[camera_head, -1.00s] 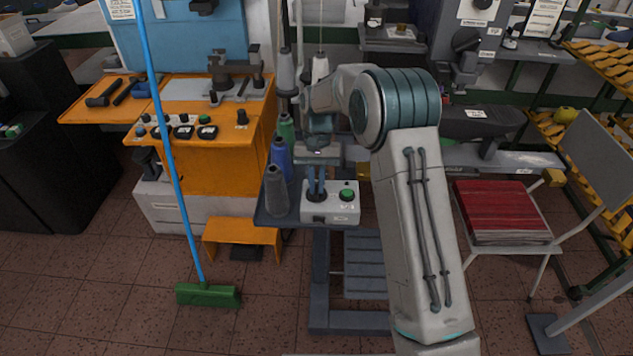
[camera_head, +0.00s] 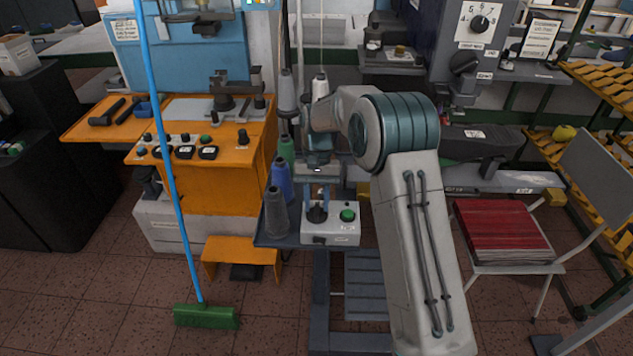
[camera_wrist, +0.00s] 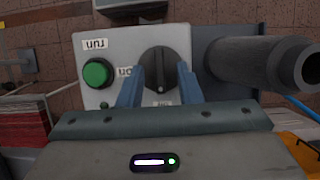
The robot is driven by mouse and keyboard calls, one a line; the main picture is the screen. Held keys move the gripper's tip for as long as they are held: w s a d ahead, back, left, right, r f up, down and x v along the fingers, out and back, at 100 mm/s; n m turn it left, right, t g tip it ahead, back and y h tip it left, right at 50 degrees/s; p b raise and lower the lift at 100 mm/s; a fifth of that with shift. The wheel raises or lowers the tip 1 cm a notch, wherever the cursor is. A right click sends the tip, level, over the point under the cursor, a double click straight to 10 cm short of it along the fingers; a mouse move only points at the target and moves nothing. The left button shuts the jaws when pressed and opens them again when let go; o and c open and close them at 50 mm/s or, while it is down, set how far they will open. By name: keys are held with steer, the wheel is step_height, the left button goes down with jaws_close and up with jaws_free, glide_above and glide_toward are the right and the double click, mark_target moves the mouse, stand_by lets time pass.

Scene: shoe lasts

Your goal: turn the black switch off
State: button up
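The black switch (camera_head: 317,212) is a round knob on top of a white control box (camera_head: 345,233), left of a green button (camera_head: 347,215). In the wrist view the black switch (camera_wrist: 160,70) has a pale mark at its lower edge, and the green button (camera_wrist: 96,73) lies to its left under a "run" label. My gripper (camera_head: 318,200) points down at the switch. Its two blue fingers are apart, one on each side of the knob, as the wrist view also shows (camera_wrist: 160,75). I cannot tell whether they touch it. A label beside the knob is partly hidden by the left finger.
Grey (camera_head: 275,214) and blue (camera_head: 281,180) thread cones stand close left of the box; a grey cone (camera_wrist: 250,60) looms right in the wrist view. An orange machine (camera_head: 215,170) and a blue-handled broom (camera_head: 205,316) are left. A chair with red stacked material (camera_head: 502,232) is right.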

steer(key=v, duration=1.3)
steer(key=shift+r, duration=0.1)
steer(key=s+d+r+t, duration=0.2)
steer(key=s+d+r, duration=0.25)
steer(key=s, duration=0.35)
steer(key=s+d+r+t, duration=0.2)
steer(key=s+d+r, duration=0.2)
steer(key=s+d, duration=0.25)
steer(key=s+d+f+t, duration=0.2)
steer(key=s+f, duration=0.1)
steer(key=s, duration=0.6)
steer(key=s+d+f+t, duration=0.1)
steer(key=s+d+f, duration=0.1)
steer(key=s, duration=0.7)
steer(key=shift+d+f+t, duration=0.3)
steer(key=shift+f+t, duration=0.1)
steer(key=shift+f, duration=0.35)
